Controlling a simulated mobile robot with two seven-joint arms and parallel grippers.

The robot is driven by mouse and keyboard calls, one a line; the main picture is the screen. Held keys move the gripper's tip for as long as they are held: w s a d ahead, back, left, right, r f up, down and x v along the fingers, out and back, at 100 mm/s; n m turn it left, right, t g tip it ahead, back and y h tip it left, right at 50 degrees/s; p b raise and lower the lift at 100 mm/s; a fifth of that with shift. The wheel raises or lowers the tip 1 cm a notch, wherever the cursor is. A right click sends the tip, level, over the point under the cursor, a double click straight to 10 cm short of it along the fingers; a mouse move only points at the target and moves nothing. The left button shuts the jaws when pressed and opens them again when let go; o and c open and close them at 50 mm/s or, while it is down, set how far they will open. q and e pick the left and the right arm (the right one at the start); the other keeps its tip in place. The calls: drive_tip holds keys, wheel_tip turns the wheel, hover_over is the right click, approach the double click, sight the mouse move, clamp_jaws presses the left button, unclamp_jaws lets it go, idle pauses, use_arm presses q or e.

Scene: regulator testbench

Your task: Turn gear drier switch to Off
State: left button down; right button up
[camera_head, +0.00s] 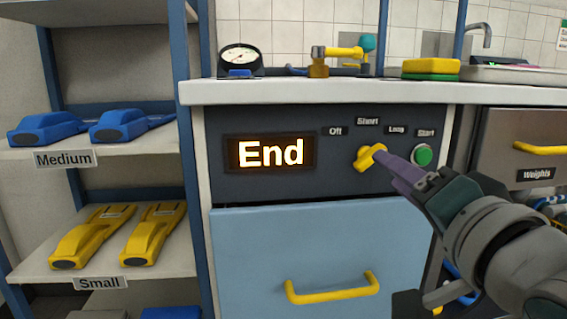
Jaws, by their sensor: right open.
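The gear drier panel (230,187) is a dark front under the white counter, with a lit display (270,153) reading "End". Its yellow switch knob (365,158) sits below the labels Off, Short and Long; its exact pointing direction is hard to tell. The Off label (335,131) is up and left of the knob. My right gripper (381,155) comes in from the lower right, with its purple fingers at the knob's right side. It is open; whether it touches the knob or straddles it I cannot tell. My left gripper is not in view.
A green Start button (422,155) is close to the right of my fingers. Below is a blue drawer with a yellow handle (332,289). The counter (300,92) overhangs the panel and holds a gauge (240,58) and a yellow-green sponge (431,69). Shelves stand left.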

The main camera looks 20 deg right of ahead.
sight(370, 157)
drive_tip(key=b+x, duration=0.1)
drive_tip(key=x, duration=0.4)
drive_tip(key=shift+a, duration=0.1)
clamp_jaws()
idle(0.5)
